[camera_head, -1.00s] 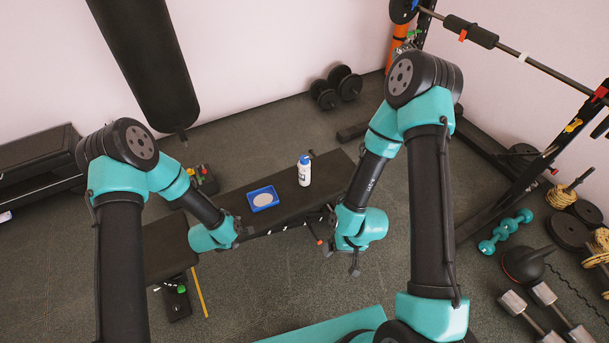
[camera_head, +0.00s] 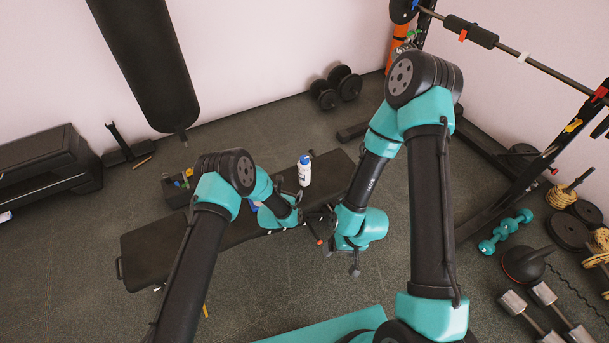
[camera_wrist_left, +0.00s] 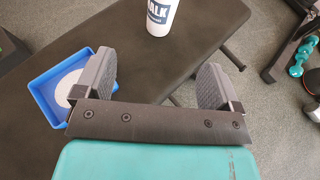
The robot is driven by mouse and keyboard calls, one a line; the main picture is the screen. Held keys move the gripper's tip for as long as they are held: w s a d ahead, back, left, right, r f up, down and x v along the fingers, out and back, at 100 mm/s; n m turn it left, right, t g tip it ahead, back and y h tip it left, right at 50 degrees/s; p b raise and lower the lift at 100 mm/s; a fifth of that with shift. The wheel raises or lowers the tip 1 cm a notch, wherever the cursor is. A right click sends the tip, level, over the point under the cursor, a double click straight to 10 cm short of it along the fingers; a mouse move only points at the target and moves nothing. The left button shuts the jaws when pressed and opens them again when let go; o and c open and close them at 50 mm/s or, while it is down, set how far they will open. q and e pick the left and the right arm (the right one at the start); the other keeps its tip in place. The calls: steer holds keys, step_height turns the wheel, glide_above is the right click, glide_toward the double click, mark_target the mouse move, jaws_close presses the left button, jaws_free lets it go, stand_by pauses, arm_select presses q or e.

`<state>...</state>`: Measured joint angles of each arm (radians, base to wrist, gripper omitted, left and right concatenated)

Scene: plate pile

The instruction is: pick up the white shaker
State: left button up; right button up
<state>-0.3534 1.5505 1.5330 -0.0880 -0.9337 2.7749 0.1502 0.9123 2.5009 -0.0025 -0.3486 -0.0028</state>
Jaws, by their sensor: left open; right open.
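The white shaker (camera_head: 304,172), a white bottle with a blue cap and dark label, stands upright on the black bench. In the left wrist view the shaker (camera_wrist_left: 161,14) is cut off at the top edge, ahead of the fingers, and part of its label lettering shows. My left gripper (camera_wrist_left: 157,74) is open and empty, with bare bench between its fingers. In the head view it is at the bench's near side, below the shaker and apart from it. My right gripper (camera_head: 343,262) is open and empty, pointing down in front of the bench, to the right.
The black bench (camera_head: 150,245) runs under the shaker. A blue tray (camera_wrist_left: 45,92) holding a pale round disc lies left of my left gripper, mostly hidden by my arm in the head view. A box of small items (camera_head: 180,188) sits behind the bench.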

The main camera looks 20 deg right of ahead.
mark_target(303, 175)
arm_select(q)
steer(key=shift+w+d, duration=0.1)
steer(key=shift+d, duration=0.1)
steer(key=shift+x, duration=6.05)
steer(key=shift+d, duration=0.2)
steer(key=shift+x, duration=1.85)
steer(key=shift+w+d+f, duration=0.25)
steer(key=shift+w+d, duration=0.1)
steer(key=shift+d, duration=0.05)
steer(key=shift+w, duration=0.1)
